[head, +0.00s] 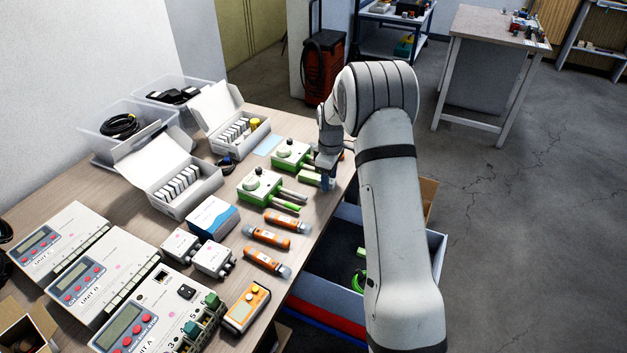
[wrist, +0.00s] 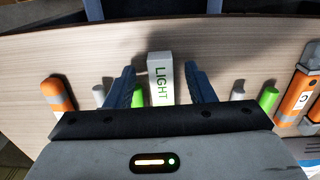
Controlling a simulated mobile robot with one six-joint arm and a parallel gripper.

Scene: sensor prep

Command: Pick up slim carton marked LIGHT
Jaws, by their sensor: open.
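The slim white carton (wrist: 161,62) with green LIGHT lettering stands out in the wrist view, on the wooden table. My gripper (wrist: 160,72) is open, with one blue finger on each side of the carton. Gaps show between the carton and both fingers, and the carton's near end is hidden behind the gripper body. In the head view my gripper (head: 328,181) is low at the table's right edge, beside the green instruments. My arm and gripper hide most of that spot, and I cannot make out the carton clearly there.
Green instruments (head: 258,187) and open white boxes (head: 178,183) stand to the left. A blue bin (head: 437,248) is below the table edge.

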